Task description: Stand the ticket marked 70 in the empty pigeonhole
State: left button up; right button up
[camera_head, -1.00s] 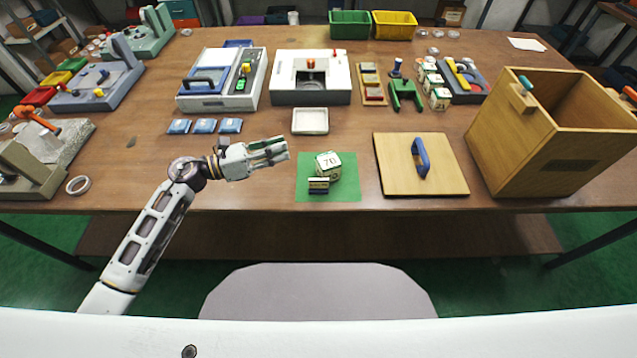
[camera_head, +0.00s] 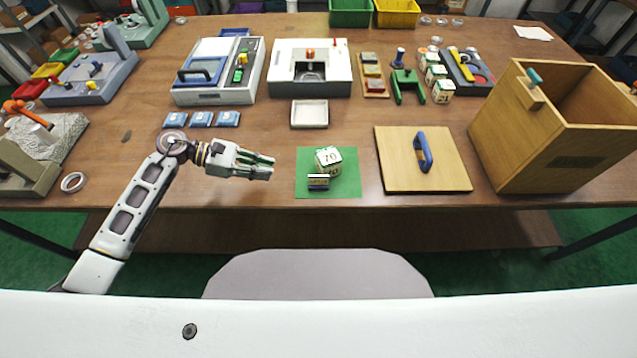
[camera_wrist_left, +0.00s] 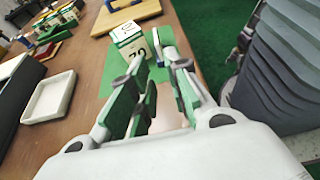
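The cream block marked 70 (camera_head: 328,160) stands on a green mat (camera_head: 347,187) near the table's front edge. It also shows in the left wrist view (camera_wrist_left: 128,36), beyond my fingertips. My left gripper (camera_head: 268,168) is left of the mat, pointing right towards the block. In the left wrist view the fingers (camera_wrist_left: 152,68) are apart with nothing between them. I cannot make out which place is the empty pigeonhole. My right gripper is not in view.
A wooden lid with a blue handle (camera_head: 422,180) lies right of the mat, beside a large wooden box (camera_head: 530,150). A white tray (camera_head: 309,124) sits behind the mat. Blue tiles (camera_head: 201,119) lie behind my left gripper. Several numbered cream blocks (camera_head: 436,76) stand at the back right.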

pick_arm(q)
jog(key=shift+d, duration=0.1)
jog(key=p, duration=0.1)
send_over(296, 188)
jog(key=a, duration=0.1)
notch_tip(296, 188, down, 3)
jog(key=shift+a+r, duration=0.1)
jog(key=shift+d+f, duration=0.2)
jog(key=shift+d, duration=0.2)
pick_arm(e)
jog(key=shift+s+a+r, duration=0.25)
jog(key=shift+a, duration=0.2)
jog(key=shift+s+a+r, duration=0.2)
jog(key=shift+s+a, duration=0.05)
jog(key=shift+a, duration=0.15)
pick_arm(q)
jog(key=shift+d, duration=0.15)
